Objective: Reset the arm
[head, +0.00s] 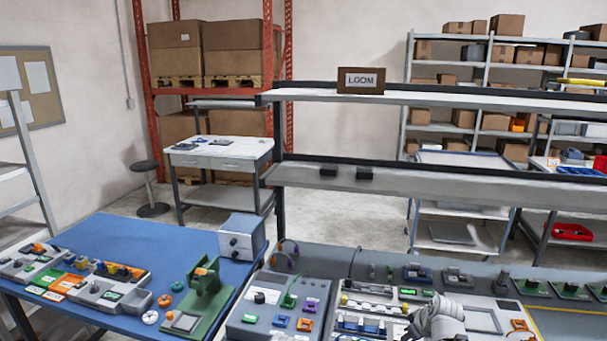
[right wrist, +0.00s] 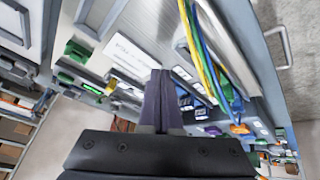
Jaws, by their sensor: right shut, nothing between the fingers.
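My right gripper (right wrist: 160,76) shows in the right wrist view with its two dark fingers together and nothing between them. The fingers point over a workbench with small devices, and it is unclear how far they are above it. In the head view a pale grey rounded part at the lower edge, right of the middle, looks like my right arm (head: 438,319). The right fingers cannot be made out there. My left gripper is in neither view.
A grey bench (head: 572,253) holds several devices and panels. Yellow, green and blue cables (right wrist: 203,55) lie right of my fingers. A shelf with a LOOM sign (head: 361,80) stands behind.

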